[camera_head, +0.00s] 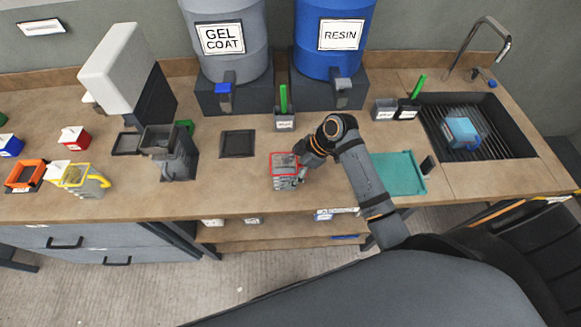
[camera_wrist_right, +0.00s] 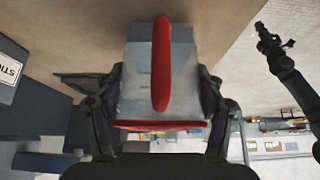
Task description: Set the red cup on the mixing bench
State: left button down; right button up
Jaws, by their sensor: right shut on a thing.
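The red cup (camera_head: 284,183), a grey cup with a red rim, is over the front part of the wooden mixing bench (camera_head: 235,201). My right gripper (camera_head: 300,172) is shut on it from the right side. In the right wrist view the cup (camera_wrist_right: 138,80) is between the fingers of the gripper (camera_wrist_right: 160,105), with its red handle facing the camera. I cannot tell whether its base touches the bench. A dark arm with a small gripper (camera_wrist_right: 268,40), seemingly my left, shows at the right of the wrist view, too small to read its fingers.
A dark square pad (camera_head: 237,144) and a grey stand (camera_head: 178,160) are left of the cup. A teal mat (camera_head: 400,172) lies to the right, before the sink (camera_head: 500,140). A yellow-rimmed cup (camera_head: 82,185) stands far left. The GEL COAT (camera_head: 228,75) and RESIN (camera_head: 335,70) drums stand behind.

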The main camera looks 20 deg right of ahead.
jog(key=shift+f, duration=0.1)
jog(key=o, duration=1.3)
jog(key=shift+r, duration=0.2)
jog(key=b+v, duration=0.2)
jog(key=v, duration=1)
jog(key=shift+s+f, duration=0.1)
